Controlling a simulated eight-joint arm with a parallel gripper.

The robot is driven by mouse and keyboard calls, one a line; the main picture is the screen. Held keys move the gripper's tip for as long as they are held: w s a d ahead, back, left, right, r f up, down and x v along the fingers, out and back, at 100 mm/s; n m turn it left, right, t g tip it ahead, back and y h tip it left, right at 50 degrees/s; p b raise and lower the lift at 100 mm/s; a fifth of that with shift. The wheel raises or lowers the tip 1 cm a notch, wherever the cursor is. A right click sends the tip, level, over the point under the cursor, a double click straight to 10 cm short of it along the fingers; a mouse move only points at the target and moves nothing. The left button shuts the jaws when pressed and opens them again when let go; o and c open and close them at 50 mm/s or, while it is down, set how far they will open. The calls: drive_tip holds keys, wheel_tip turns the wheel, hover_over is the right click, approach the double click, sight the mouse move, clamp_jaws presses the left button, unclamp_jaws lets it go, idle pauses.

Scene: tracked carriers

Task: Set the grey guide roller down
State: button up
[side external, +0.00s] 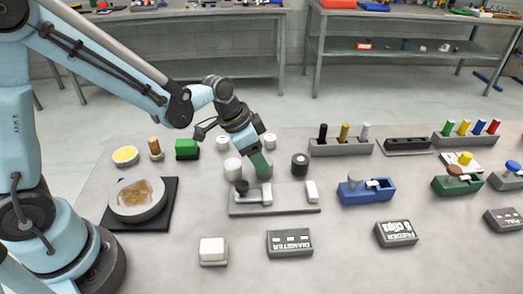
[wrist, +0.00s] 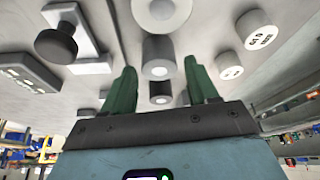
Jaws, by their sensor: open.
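The grey guide roller (side external: 265,172) appears to stand upright on the table, just behind the grey fixture plate (side external: 275,210). My gripper (side external: 261,165) points down at it with green fingers. In the wrist view a grey cylinder (wrist: 158,50), which looks like this roller, shows beyond and between the parted fingertips of my gripper (wrist: 160,72). The fingers look apart from it, with gaps on both sides. The side view hides part of the roller behind a finger. The plate carries white blocks and a black knob (side external: 242,187), also in the wrist view (wrist: 56,45).
White rollers (side external: 233,167) and a black roller (side external: 300,160) stand close around my gripper. A blue clamp (side external: 366,190) and a dark label block (side external: 289,242) lie further out. A round dish (side external: 137,212) is at left.

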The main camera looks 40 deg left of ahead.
drive_tip(key=shift+x, duration=1.85)
drive_tip(key=shift+w+d, duration=0.1)
drive_tip(key=shift+d, duration=0.05)
drive_tip(key=shift+c, duration=0.2)
drive_tip(key=shift+r, duration=0.1)
drive_tip(key=c, duration=1)
drive_tip(key=shift+r, duration=0.15)
